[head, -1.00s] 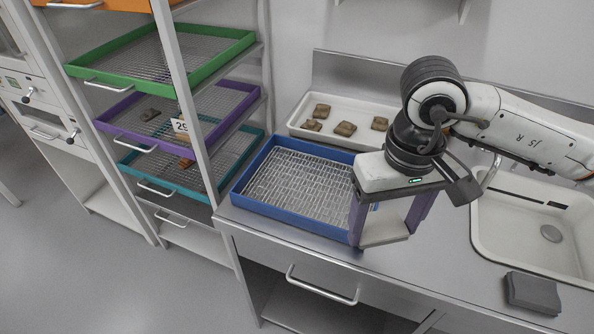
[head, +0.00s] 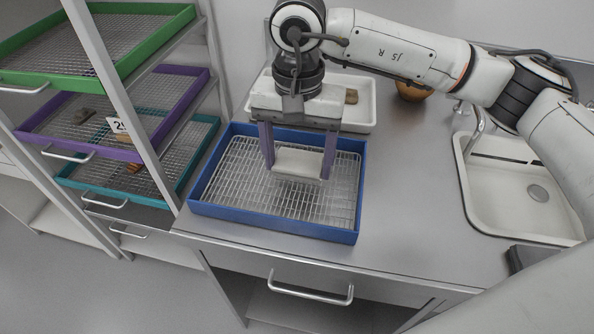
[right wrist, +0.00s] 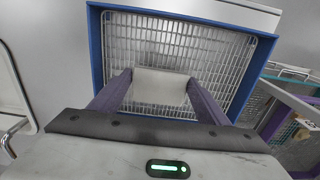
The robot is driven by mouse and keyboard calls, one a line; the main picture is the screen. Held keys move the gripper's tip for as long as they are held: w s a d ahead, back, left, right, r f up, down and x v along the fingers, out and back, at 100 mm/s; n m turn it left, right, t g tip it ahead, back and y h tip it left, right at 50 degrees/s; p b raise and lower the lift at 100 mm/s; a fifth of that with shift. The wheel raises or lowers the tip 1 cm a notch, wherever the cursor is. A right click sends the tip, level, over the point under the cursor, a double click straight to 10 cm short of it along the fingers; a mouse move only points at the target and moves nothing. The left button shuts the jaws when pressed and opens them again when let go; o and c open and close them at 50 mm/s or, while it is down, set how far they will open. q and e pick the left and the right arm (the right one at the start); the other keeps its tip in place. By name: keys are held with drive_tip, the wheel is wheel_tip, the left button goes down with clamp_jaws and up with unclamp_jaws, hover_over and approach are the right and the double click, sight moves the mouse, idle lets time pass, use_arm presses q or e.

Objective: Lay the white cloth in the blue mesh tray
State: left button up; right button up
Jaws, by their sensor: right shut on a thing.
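The white cloth (head: 298,163) is a small folded pad between the purple fingers of my right gripper (head: 298,168), which is shut on it. The cloth is over the middle of the blue mesh tray (head: 272,226); whether it touches the mesh I cannot tell. The tray lies on the steel counter, its wire mesh otherwise bare. In the right wrist view the cloth (right wrist: 160,86) spans between the two fingertips (right wrist: 160,92), with the blue tray (right wrist: 96,50) around and beyond it. My left gripper is not in view.
A white tray (head: 366,112) with a brown sherd stands behind the blue tray. A rack with green (head: 150,55), purple (head: 190,105) and teal trays stands at left. A sink (head: 510,190) is at right, with a brown pot (head: 412,92) behind. The counter between is clear.

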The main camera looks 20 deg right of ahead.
sight(298, 165)
drive_tip(key=shift+f, duration=2)
drive_tip(key=o, duration=1)
drive_tip(key=shift+o, duration=0.2)
drive_tip(key=shift+r, duration=0.1)
drive_tip(key=shift+r+p, duration=0.2)
drive_tip(key=shift+p, duration=0.1)
wheel_tip(298, 165, up, 12)
drive_tip(key=shift+f+b, duration=0.15)
drive_tip(key=shift+b, duration=0.3)
